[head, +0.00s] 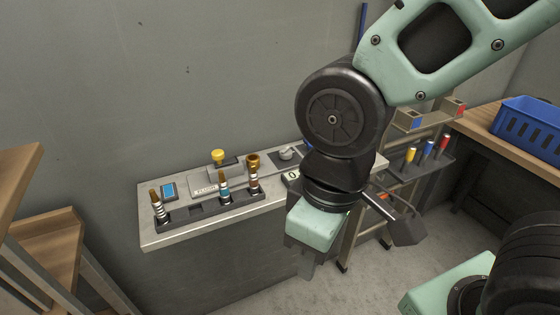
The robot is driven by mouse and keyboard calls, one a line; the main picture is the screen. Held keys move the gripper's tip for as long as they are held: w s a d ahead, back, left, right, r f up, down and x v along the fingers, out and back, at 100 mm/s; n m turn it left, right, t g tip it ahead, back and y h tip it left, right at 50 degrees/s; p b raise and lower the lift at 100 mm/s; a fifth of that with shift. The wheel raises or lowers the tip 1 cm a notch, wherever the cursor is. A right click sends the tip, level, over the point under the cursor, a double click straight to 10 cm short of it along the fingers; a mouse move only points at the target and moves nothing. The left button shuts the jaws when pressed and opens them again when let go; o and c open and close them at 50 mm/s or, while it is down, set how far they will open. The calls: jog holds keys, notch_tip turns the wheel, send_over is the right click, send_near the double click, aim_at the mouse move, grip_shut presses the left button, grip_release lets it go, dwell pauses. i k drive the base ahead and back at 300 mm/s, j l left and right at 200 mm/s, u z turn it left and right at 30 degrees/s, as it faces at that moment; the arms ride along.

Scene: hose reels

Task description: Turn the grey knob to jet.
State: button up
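A light grey knob (286,153) sits on a dark square plate near the back of the wall shelf, just left of my arm. Its pointer direction is too small to tell. A small white label with a dark mark (291,177) is in front of it; no "jet" label is readable. My gripper (307,268) hangs pointing down in front of the shelf's front edge, right of and nearer than the knob, apart from it. My wrist hides the shelf's right part. The fingers show only as a grey stub, so their opening is unclear.
The grey shelf (160,236) carries a yellow knob (217,156), a FLUSH label (203,190), a blue plate (168,190) and a dark rack of brass-tipped nozzles (224,188). At right are coloured handles (428,149) and a blue crate (525,130). Wooden shelving (45,240) stands left.

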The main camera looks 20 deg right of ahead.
aim_at(285, 153)
jog(key=i+l+u, duration=0.2)
jog(key=u, duration=0.15)
jog(key=i+l+u, duration=0.15)
jog(key=l+u, duration=0.2)
